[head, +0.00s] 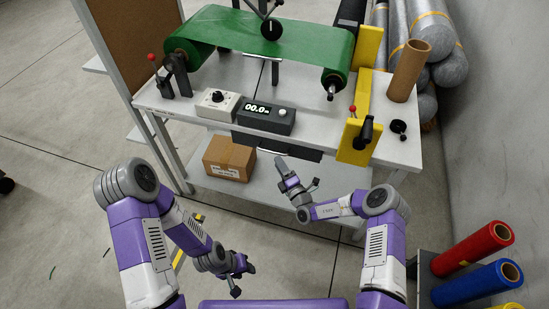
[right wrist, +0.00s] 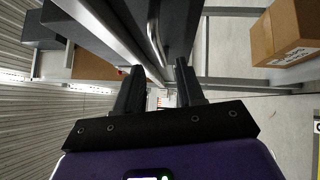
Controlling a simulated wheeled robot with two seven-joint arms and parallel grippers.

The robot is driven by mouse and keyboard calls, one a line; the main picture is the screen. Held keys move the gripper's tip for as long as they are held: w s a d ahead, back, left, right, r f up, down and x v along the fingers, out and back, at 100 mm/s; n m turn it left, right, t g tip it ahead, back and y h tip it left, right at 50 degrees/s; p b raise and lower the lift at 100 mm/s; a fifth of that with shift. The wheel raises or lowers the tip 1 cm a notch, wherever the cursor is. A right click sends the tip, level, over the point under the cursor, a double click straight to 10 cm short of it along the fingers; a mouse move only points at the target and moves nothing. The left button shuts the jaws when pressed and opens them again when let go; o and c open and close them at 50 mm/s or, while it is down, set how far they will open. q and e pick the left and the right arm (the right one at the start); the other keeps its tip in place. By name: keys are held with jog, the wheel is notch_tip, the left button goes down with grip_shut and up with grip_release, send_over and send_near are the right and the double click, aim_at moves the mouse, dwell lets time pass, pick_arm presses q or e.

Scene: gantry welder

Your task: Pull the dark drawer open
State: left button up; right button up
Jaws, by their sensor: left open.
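The dark drawer (head: 262,143) sits under the white table's front edge, and only a narrow dark strip of its front shows in the head view. In the right wrist view its dark front (right wrist: 182,25) is close at the top, with a curved metal handle (right wrist: 155,42) on it. My right gripper (head: 284,165) is just below and in front of the drawer. Its two fingers (right wrist: 160,88) are apart, with the handle ahead of the gap and nothing clearly between them. My left gripper (head: 244,280) is low in front of the table, open and empty.
A cardboard box (head: 230,158) stands on the lower shelf (head: 262,186), left of my right gripper. Control boxes (head: 266,118) and a yellow bracket (head: 355,140) are on the table (head: 400,150).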

jog(key=shift+b+x, duration=0.55)
jog(key=shift+x, duration=1.75)
jog(key=shift+c, duration=0.3)
grip_shut()
jog(key=shift+s, duration=0.1)
